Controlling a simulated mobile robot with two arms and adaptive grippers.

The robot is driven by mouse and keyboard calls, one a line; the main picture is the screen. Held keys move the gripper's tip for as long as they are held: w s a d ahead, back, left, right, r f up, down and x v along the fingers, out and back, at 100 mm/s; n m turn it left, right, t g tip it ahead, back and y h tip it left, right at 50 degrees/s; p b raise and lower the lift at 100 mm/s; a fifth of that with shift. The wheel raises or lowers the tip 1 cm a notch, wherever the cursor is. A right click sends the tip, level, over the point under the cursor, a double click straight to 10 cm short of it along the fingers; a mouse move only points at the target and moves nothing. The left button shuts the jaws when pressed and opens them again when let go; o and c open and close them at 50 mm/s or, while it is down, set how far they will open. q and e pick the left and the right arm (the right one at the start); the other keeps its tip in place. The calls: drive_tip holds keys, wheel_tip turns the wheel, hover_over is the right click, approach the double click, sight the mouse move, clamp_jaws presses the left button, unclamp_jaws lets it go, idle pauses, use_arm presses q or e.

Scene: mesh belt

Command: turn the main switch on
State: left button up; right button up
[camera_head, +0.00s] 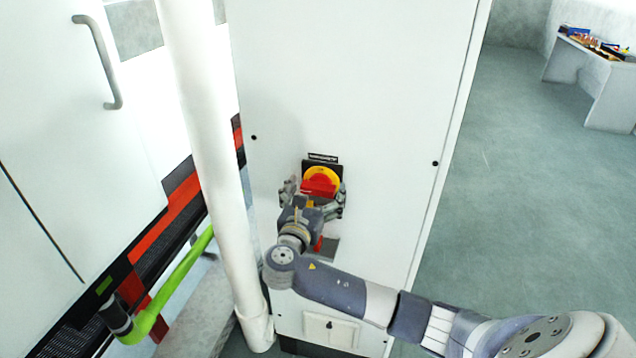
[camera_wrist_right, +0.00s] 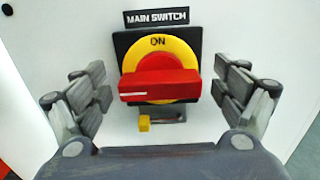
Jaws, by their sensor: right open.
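The main switch (camera_head: 321,181) is on the white cabinet front, a red rotary handle on a yellow disc with a black backing plate. In the right wrist view the red handle (camera_wrist_right: 160,85) lies horizontal, with its white mark pointing left. "ON" is printed at the top of the yellow ring, under a "MAIN SWITCH" label (camera_wrist_right: 157,17). My right gripper (camera_head: 314,197) is open in front of the switch. Its fingers stand on the left and right of the handle in the wrist view (camera_wrist_right: 163,92), apart from it. My left gripper is not in view.
The white cabinet (camera_head: 370,60) fills the middle. A white vertical pipe (camera_head: 205,120) stands close on its left, with a green hose (camera_head: 180,275) beyond. A small yellow tab (camera_wrist_right: 144,123) sits below the handle. Open floor lies right, with a table (camera_head: 600,75) far back.

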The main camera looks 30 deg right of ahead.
drive_tip(key=shift+w+d, duration=0.45)
drive_tip(key=shift+d, duration=0.05)
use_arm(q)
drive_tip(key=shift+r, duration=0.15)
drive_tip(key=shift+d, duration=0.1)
use_arm(e)
drive_tip(key=c, duration=1.1)
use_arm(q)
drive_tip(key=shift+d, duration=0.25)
use_arm(e)
drive_tip(key=shift+o, duration=0.2)
